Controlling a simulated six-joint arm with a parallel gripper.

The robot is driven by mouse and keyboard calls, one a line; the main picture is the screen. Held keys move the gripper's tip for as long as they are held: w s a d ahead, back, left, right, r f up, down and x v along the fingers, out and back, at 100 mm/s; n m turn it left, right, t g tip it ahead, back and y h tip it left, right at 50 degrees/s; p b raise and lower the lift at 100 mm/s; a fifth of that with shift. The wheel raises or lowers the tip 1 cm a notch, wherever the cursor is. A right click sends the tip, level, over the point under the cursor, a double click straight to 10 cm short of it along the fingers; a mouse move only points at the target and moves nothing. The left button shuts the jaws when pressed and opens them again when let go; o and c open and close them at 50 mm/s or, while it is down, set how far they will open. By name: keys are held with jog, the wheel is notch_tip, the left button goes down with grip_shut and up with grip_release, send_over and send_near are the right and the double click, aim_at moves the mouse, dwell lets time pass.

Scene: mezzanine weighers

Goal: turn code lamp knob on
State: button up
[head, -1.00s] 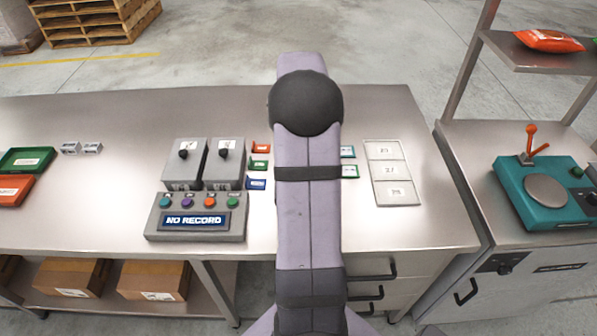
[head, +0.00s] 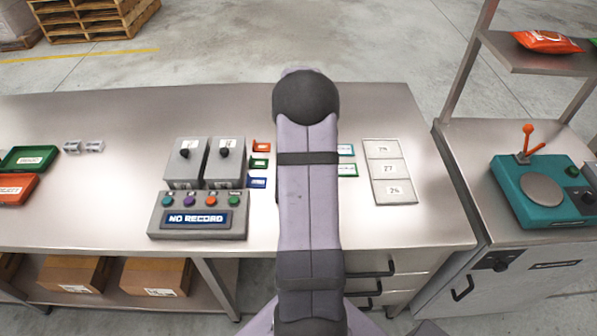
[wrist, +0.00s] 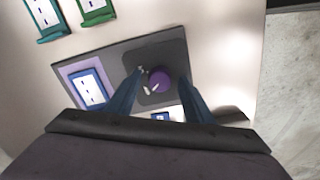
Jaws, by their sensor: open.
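A round purple knob (wrist: 160,79) with a white pointer mark sits on a dark plate (wrist: 120,58) in the wrist view. I take it for the code lamp knob, though its label is too small to read. My gripper (wrist: 162,77) is open, with one dark blue finger on each side of the knob. I cannot tell whether the fingers touch it. A white and blue label card (wrist: 89,90) is on the plate, left of the knob. In the head view my arm hides the knob and the gripper.
Blue (wrist: 46,14) and green (wrist: 95,8) card holders lie beyond the plate. In the head view, a grey console (head: 198,232) reads "NO RECORD", below two grey boxes with black knobs. A three-window panel (head: 389,172) lies right of my arm. A teal scale (head: 545,205) stands farther right.

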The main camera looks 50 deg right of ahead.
jog(key=shift+f, duration=0.1)
jog(key=c, duration=1)
jog(key=shift+c, duration=0.2)
jog(key=shift+m, duration=0.3)
jog(key=m, duration=1.3)
jog(key=shift+w+m, duration=0.1)
jog(key=shift+m, duration=0.2)
jog(key=o, duration=1)
